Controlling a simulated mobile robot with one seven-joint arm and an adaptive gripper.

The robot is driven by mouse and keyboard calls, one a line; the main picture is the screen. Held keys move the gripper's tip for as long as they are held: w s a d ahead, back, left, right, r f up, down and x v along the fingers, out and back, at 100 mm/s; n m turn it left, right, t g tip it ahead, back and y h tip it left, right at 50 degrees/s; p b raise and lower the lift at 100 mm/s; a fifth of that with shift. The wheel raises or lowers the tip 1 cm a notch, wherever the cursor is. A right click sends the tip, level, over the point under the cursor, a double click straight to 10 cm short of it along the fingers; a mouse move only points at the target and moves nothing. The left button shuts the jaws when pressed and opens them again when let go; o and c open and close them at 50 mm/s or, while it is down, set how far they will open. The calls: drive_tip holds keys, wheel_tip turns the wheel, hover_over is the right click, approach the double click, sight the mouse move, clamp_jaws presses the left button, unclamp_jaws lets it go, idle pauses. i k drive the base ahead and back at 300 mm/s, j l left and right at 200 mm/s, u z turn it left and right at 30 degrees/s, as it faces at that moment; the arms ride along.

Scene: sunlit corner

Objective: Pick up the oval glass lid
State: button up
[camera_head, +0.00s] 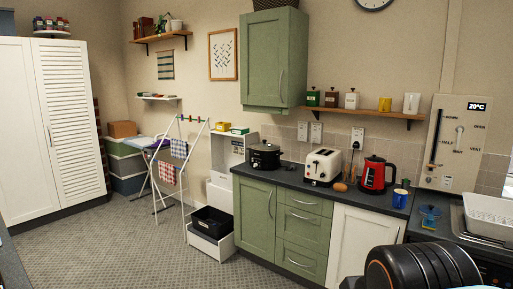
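A black slow cooker (265,159) stands at the left end of the dark worktop. An oval glass lid (265,147) appears to lie on top of it, small and hard to make out at this distance. A black rounded part of my own arm fills the lower right corner. My gripper's fingers are not in view.
A cream toaster (322,165), a red kettle (376,175) and a blue mug (400,198) stand right of the cooker. A green wall cupboard (272,58) hangs above it. A white drying rack (183,165) stands left; the tiled floor (130,240) is open.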

sight(264, 145)
drive_tip(key=i+j+u, duration=0.1)
drive_tip(key=i+u, duration=0.2)
drive_tip(key=i, duration=0.55)
drive_tip(key=i+u, duration=0.1)
drive_tip(key=i, duration=1.1)
drive_tip(key=i+j+z, duration=0.1)
drive_tip(key=i+z, duration=0.15)
drive_tip(key=i, duration=0.3)
drive_tip(key=i+j+z, duration=0.2)
drive_tip(key=i, duration=0.35)
drive_tip(key=i+j+z, duration=0.2)
drive_tip(key=i+z, duration=0.3)
drive_tip(key=i+j+z, duration=0.3)
drive_tip(key=z, duration=0.15)
drive_tip(key=i+j+z, duration=0.3)
drive_tip(key=j+z, duration=0.2)
drive_tip(key=i+j+z, duration=0.15)
drive_tip(key=j+z, duration=0.35)
drive_tip(key=j, duration=0.2)
drive_tip(key=k+j+z, duration=0.25)
drive_tip(key=j, duration=0.15)
drive_tip(key=i, duration=0.05)
